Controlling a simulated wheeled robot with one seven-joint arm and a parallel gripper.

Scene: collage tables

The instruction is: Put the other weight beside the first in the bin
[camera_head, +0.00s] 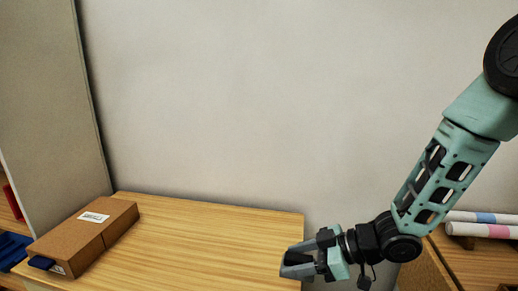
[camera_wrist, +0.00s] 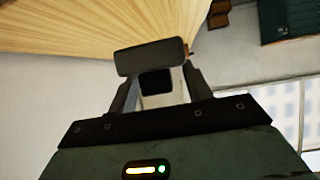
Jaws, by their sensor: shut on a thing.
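My gripper (camera_head: 292,262) is at the right edge of the wooden table in the head view, tipped to the left. In the wrist view my gripper (camera_wrist: 152,75) is shut on a dark grey block with rounded corners (camera_wrist: 150,57), which looks like the weight. The fingers largely hide its shape in the head view. I cannot make out the bin or the first weight for certain in either view.
A closed cardboard box (camera_head: 85,236) with a white label lies on the table (camera_head: 200,238) at the left. The rest of the visible tabletop is bare. Rolled sheets (camera_head: 485,224) lie on another table at the right. A dark green object (camera_wrist: 288,20) shows in the wrist view.

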